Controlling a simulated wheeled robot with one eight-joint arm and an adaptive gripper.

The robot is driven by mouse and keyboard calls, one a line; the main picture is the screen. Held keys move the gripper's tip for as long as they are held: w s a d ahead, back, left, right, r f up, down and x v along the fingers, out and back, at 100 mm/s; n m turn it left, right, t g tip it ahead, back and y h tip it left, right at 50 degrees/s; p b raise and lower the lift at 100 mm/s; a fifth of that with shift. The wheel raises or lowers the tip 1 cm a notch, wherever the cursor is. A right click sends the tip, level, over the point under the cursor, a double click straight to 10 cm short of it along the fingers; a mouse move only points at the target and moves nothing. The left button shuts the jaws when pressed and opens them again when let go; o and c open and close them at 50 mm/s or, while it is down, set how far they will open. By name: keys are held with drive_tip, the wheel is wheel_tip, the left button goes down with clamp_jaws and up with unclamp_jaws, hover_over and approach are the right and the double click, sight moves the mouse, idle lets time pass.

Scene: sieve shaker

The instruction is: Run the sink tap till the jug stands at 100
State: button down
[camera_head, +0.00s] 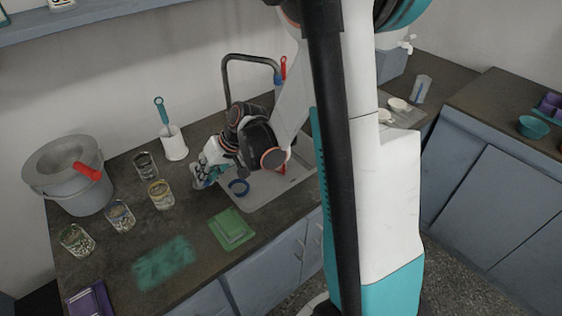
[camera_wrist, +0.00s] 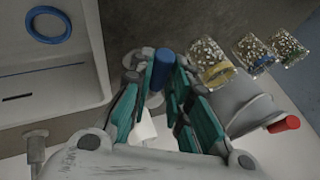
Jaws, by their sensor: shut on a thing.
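My gripper (camera_head: 205,173) is over the counter at the sink's left edge. In the wrist view its teal fingers (camera_wrist: 163,88) are closed around a blue cylindrical handle (camera_wrist: 163,62). A greyish body behind the handle is mostly hidden by the fingers, so I cannot tell whether this is the jug or read any level. The sink (camera_head: 262,196) has a blue ring (camera_head: 238,187) in it, also seen in the wrist view (camera_wrist: 48,25). The dark tap spout (camera_head: 250,57) arches behind my arm, with a red lever (camera_head: 283,66) and a blue one (camera_head: 278,80). No running water shows.
Several filled glasses (camera_head: 161,195) and a brush holder (camera_head: 174,146) stand near my gripper. A clear container (camera_head: 421,89) stands at the right.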

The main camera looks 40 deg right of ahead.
drive_tip(key=shift+a, duration=0.1)
idle(0.3)
drive_tip(key=c, duration=1.4)
unclamp_jaws()
drive_tip(key=v, duration=1.2)
drive_tip(key=shift+f, duration=0.1)
